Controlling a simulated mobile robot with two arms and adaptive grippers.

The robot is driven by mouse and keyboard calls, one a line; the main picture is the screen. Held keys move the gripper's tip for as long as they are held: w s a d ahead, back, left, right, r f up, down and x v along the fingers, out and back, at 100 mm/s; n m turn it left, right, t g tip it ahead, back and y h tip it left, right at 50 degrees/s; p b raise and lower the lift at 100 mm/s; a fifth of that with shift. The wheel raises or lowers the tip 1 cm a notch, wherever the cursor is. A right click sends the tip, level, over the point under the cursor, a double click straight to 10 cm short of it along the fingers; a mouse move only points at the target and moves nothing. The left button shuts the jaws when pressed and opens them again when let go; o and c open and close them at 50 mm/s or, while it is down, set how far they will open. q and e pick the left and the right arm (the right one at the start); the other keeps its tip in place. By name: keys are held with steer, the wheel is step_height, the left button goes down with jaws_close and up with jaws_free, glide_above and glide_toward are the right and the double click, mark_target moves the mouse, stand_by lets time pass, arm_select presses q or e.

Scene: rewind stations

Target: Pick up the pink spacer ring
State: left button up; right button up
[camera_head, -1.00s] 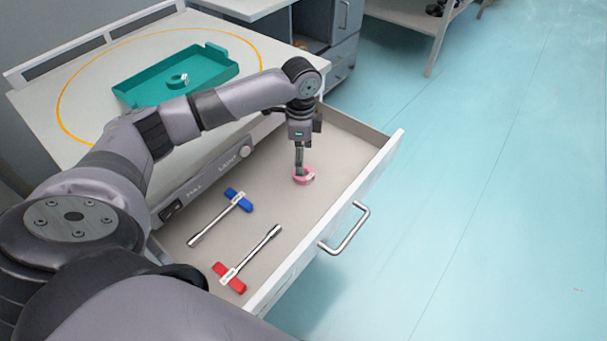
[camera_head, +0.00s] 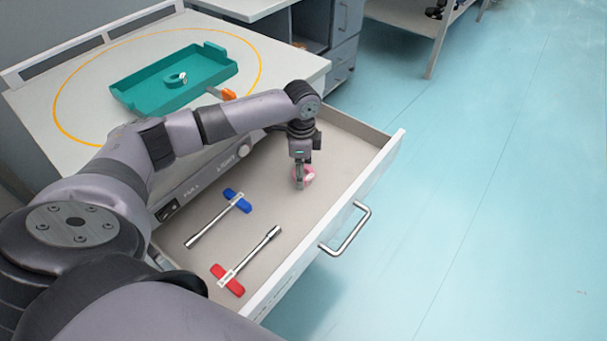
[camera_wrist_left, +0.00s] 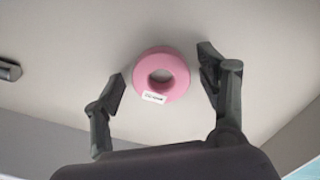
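The pink spacer ring (camera_head: 309,175) lies flat on the floor of the open drawer (camera_head: 285,212), near its far right end. In the left wrist view the ring (camera_wrist_left: 178,78) shows whole, with a white label on its edge. My left gripper (camera_head: 299,186) points down into the drawer, beside the ring and partly in front of it. In the left wrist view the fingers (camera_wrist_left: 160,88) are apart, one on each side of the ring, with gaps and nothing held. My right gripper is not in view.
A blue-handled tool (camera_head: 236,199) and a red-handled tool (camera_head: 229,279) lie in the drawer to the left. A teal tray (camera_head: 135,98) with a small teal ring stands on the worktop (camera_head: 60,75). An orange object (camera_head: 228,94) sits at the worktop's edge.

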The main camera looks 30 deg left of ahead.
arm_select(q)
steer(key=c, duration=1)
steer(key=shift+r, duration=0.1)
